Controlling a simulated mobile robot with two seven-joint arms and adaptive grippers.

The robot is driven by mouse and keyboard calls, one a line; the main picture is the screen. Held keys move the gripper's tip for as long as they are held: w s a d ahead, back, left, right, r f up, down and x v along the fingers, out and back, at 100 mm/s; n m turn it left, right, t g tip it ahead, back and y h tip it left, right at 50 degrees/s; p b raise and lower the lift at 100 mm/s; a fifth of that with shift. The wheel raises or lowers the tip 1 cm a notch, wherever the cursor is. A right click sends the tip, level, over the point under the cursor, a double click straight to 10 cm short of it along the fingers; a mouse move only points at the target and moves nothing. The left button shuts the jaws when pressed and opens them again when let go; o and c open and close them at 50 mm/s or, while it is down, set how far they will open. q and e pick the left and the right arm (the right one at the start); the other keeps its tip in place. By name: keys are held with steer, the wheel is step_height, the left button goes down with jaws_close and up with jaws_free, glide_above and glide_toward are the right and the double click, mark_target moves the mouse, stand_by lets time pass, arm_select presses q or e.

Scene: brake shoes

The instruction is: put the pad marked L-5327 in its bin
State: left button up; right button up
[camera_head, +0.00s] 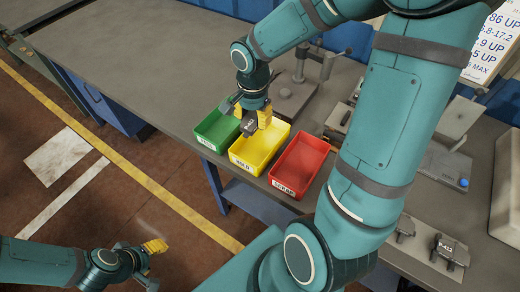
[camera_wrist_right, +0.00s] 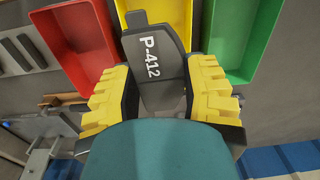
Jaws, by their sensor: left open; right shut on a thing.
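My right gripper (camera_head: 249,112) is shut on a dark grey brake pad (camera_head: 250,124) and holds it above the yellow bin (camera_head: 262,160), near its green-bin side. In the right wrist view the pad (camera_wrist_right: 158,62) reads P-412 and sits between the yellow fingers (camera_wrist_right: 160,95). I cannot read L-5327 on any pad. The green bin (camera_head: 203,140) is on the left, and the red bin (camera_head: 297,175), labelled SCRAP, is on the right. The yellow bin's label looks like HOLD. My left gripper (camera_head: 145,262) is open and empty, low at the left, away from the table.
A metal fixture (camera_head: 440,165) with a blue knob stands right of the bins. The table's left part is clear.

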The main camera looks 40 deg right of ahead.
steer(key=shift+s+d+f+m, duration=0.25)
steer(key=shift+m, duration=0.05)
step_height(320, 180, down, 9)
steer(key=b, duration=0.2)
steer(key=shift+w+f+b, duration=0.15)
steer(key=shift+b, duration=0.15)
steer(key=shift+f+b, duration=0.35)
steer(key=shift+b, duration=0.15)
steer(key=shift+f+b, duration=0.25)
steer(key=shift+b, duration=0.1)
steer(key=o, duration=1.2)
steer(key=shift+r, duration=0.1)
